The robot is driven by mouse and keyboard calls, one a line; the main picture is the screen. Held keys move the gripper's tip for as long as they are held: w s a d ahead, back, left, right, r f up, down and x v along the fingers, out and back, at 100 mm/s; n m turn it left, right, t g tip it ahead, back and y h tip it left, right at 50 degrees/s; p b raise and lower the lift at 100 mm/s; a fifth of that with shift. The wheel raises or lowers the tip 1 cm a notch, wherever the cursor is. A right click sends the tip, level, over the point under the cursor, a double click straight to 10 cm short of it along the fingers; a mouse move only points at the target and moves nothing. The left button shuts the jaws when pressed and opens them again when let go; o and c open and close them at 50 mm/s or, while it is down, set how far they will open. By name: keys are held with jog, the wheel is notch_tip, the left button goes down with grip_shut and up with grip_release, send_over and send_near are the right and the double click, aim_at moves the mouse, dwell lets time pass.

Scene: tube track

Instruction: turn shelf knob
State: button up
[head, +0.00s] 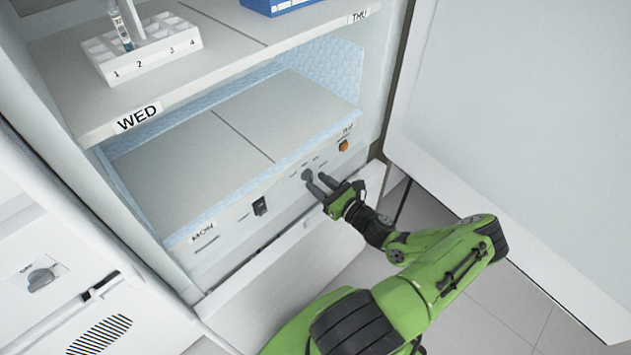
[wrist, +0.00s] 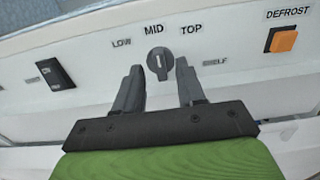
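The shelf knob (wrist: 160,63) is a small dark grey dial with a white mark that points about at MID, on the white front panel. LOW, MID and TOP labels stand around it, with a SHELF label to its lower right. The knob also shows in the head view (head: 307,175), partly hidden by my fingers. My gripper (wrist: 161,84) is open in the wrist view, its fingertips just short of the knob and to either side of it. I cannot tell whether they touch it. My gripper also shows in the head view (head: 318,185).
A black rocker switch (wrist: 55,73) sits left of the knob and an orange DEFROST button (wrist: 284,40) to the right. Above the panel is an empty frosty shelf (head: 190,160). A white rack (head: 140,48) stands on the WED shelf. An open door (head: 520,130) is at the right.

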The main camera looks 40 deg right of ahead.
jog(key=shift+w, duration=0.9)
grip_shut()
jog(key=shift+n, duration=0.3)
jog(key=n, duration=0.3)
jog(key=shift+a+n, duration=0.15)
jog(key=shift+n, duration=0.15)
jog(key=n, duration=0.4)
jog(key=shift+f+n, duration=0.1)
jog(key=shift+n, duration=0.5)
